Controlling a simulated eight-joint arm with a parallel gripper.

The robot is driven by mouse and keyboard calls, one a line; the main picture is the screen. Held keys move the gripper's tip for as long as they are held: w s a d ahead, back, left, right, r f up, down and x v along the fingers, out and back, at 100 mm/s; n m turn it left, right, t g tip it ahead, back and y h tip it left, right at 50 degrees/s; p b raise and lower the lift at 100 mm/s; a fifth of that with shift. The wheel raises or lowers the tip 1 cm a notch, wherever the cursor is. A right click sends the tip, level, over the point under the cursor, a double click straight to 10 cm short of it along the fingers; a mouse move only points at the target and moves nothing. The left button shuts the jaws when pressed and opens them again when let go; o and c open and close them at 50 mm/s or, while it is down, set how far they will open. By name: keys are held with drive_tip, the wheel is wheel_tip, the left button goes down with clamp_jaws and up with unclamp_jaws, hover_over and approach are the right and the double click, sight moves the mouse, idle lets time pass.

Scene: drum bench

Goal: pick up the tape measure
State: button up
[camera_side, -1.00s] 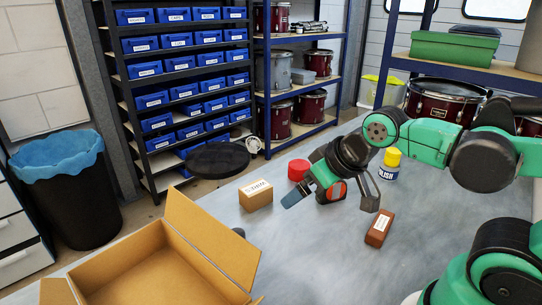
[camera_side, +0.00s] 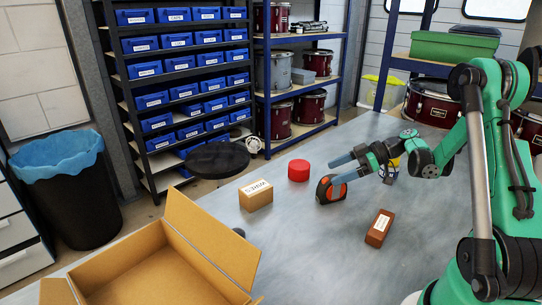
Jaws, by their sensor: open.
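The tape measure (camera_side: 327,192), black with an orange face, stands on the grey bench near the middle. My gripper (camera_side: 333,171) is open with its fingers pointing left, just above and behind the tape measure. The lower finger overlaps the top of the tape measure in the picture; I cannot tell whether they touch. Nothing shows between the fingers.
A red round tin (camera_side: 298,171) and a small labelled cardboard box (camera_side: 256,195) stand left of the tape measure. My wrist partly hides a yellow-capped pot (camera_side: 391,171). An open carton (camera_side: 170,262) fills the front left.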

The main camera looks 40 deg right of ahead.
sight(327, 178)
drive_tip(key=shift+s+d+f+n+t, duration=0.6)
drive_tip(key=shift+s+d+f, duration=0.15)
drive_tip(key=shift+d, duration=0.2)
drive_tip(key=shift+y, duration=0.3)
drive_tip(key=shift+x, duration=2.75)
drive_tip(key=shift+c, duration=0.2)
drive_tip(key=shift+r, duration=0.1)
clamp_jaws()
